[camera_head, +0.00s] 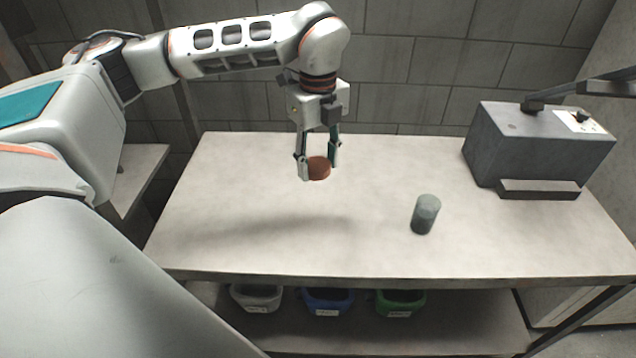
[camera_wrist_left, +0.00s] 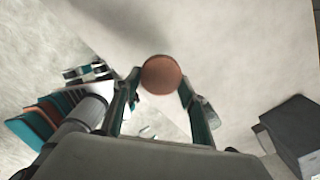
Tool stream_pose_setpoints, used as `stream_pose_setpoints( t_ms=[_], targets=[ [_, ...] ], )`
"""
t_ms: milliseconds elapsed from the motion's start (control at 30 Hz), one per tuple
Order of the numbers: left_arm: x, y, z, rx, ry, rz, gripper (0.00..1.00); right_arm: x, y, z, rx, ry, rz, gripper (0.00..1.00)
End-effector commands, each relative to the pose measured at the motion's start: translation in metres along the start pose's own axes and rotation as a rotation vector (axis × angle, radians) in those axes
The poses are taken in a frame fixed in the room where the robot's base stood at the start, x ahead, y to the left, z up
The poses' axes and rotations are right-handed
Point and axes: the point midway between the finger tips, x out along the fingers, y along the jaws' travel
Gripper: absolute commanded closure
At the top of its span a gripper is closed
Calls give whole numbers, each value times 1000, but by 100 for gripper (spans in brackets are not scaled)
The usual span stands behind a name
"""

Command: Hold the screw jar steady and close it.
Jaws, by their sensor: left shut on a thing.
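The screw jar (camera_head: 425,214) is a grey-green cylinder standing upright on the table, right of centre in the head view. A round brown-orange lid (camera_head: 319,168) is between the fingers of my left gripper (camera_head: 318,172), which is shut on it. The lid also shows in the left wrist view (camera_wrist_left: 161,75), between both fingertips. My left gripper points down over the back left part of the table, apart from the jar and to its left. My right gripper is in neither view.
The pale table (camera_head: 230,220) is largely bare. A grey box-shaped machine (camera_head: 540,145) stands at its back right, with a ledge in front. Grey, blue (camera_head: 328,301) and green (camera_head: 401,303) bins sit on a shelf below. A tiled wall is behind.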

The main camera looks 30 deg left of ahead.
Motion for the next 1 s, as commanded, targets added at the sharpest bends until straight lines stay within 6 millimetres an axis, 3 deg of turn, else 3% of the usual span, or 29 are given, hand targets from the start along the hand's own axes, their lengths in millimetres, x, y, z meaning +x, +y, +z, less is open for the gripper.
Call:
stream_pose_setpoints(
  t_ms=[100,267,1000],
  targets=[
    [-16,-1,0,1,0,-1,66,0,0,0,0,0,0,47],
    [-25,0,0,0,0,1,66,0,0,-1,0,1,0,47],
    [-26,-4,-3,18,1,1,66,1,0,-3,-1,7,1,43]
  ],
)
